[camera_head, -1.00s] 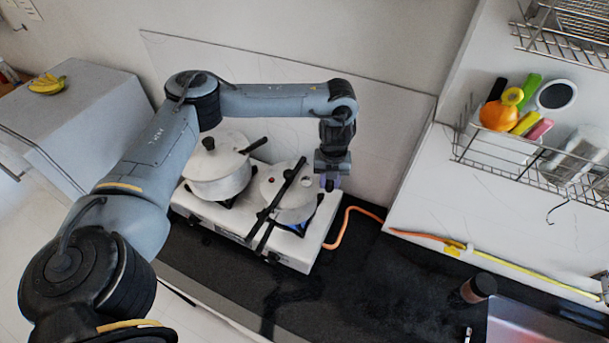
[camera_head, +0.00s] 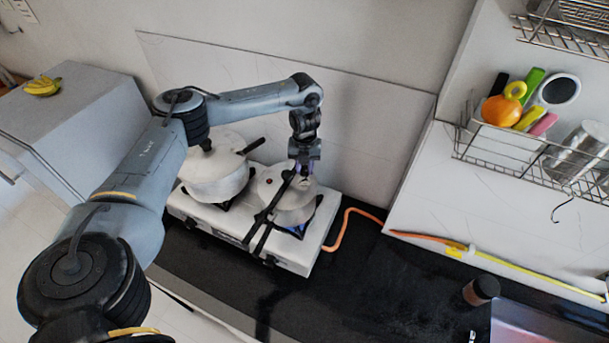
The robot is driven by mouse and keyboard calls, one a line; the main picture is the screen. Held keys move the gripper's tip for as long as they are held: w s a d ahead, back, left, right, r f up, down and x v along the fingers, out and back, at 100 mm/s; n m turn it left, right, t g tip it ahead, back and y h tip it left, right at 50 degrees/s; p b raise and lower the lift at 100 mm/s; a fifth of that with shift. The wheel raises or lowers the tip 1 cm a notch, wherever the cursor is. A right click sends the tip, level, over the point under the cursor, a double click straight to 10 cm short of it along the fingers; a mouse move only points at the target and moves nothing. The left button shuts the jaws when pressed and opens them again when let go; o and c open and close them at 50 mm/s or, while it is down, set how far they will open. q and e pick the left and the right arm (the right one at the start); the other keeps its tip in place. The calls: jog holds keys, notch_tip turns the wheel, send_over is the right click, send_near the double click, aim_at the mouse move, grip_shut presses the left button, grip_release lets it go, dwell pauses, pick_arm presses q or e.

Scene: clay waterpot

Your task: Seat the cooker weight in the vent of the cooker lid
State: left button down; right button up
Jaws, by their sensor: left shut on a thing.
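The pressure cooker (camera_head: 295,212) stands on the right burner of the white stove, with blue flame showing under it. Its lid (camera_head: 270,182) has a small red spot and a long black handle (camera_head: 262,222) pointing to the front left. My left gripper (camera_head: 304,174) points down over the right part of the lid. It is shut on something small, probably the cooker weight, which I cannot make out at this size. The vent is not distinguishable; the gripper may hide it. I cannot tell whether the held thing touches the lid. My right gripper is not in view.
A white pot (camera_head: 215,178) with a black-knobbed lid and side handle stands on the left burner, close to my arm. An orange hose (camera_head: 345,225) runs right from the stove (camera_head: 300,255). The dark counter (camera_head: 380,290) in front is mostly clear; a dark jar (camera_head: 481,290) stands at right.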

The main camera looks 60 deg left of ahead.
aim_at(305, 175)
pick_arm(q)
notch_tip(305, 175, down, 3)
jog(key=shift+r+p, duration=0.15)
jog(key=shift+p, duration=0.35)
jog(key=shift+f, duration=0.65)
jog(key=shift+f, duration=0.1)
jog(key=c, duration=1.1)
grip_release()
